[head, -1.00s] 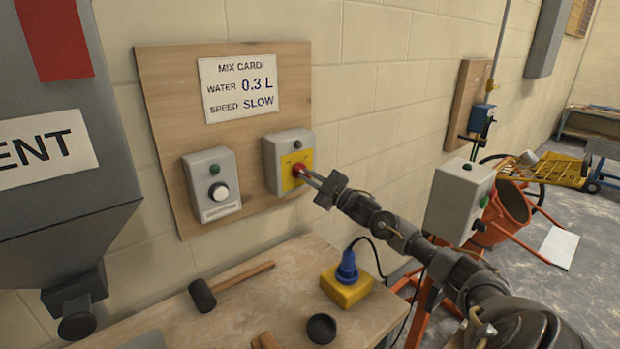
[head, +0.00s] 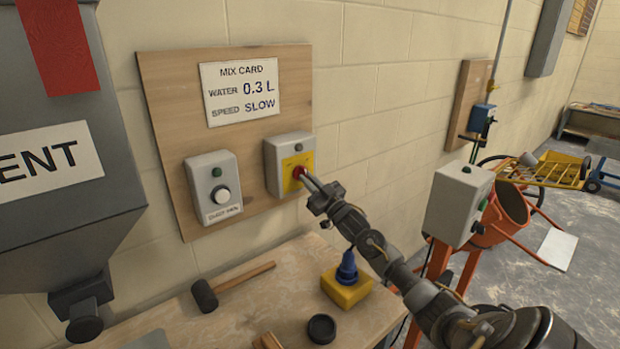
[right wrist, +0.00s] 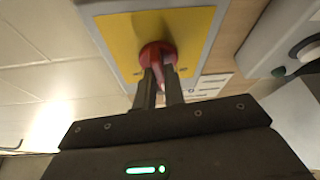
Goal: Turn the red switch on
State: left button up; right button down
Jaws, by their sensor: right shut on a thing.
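The red switch (head: 298,173) is a round knob on the yellow plate of a grey box (head: 278,165), fixed to a wooden board on the wall. A small dark lamp (head: 299,147) sits above it and looks unlit. My right gripper (head: 306,177) is at the switch, its fingers shut on the knob. In the right wrist view the fingers (right wrist: 160,78) close on a ridge of the red knob (right wrist: 157,50). The fingers partly hide the knob, so I cannot tell its exact angle. My left gripper is not in view.
A grey box with a white knob (head: 221,195) is to the left, under the mix card (head: 240,90). Below, a bench (head: 255,300) holds a mallet (head: 205,295), a yellow block with blue plug (head: 347,290) and a black cup (head: 321,328). An orange mixer (head: 508,215) stands right.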

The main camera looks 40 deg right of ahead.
jog(key=shift+a+r+m+g+h+p, duration=0.15)
jog(key=shift+m+g+h+p, duration=0.2)
jog(key=shift+m+h+p, duration=1.6)
jog(key=shift+a+m+g+h+p, duration=0.1)
jog(key=shift+m+g+h+p, duration=0.35)
jog(key=shift+m, duration=2.8)
jog(key=shift+a+r+m+g+h+p, duration=0.25)
jog(key=shift+m+h+p, duration=1)
jog(key=shift+m, duration=1.35)
jog(key=shift+d+f, duration=0.15)
jog(key=shift+f, duration=0.1)
jog(key=c, duration=1.5)
grip_release()
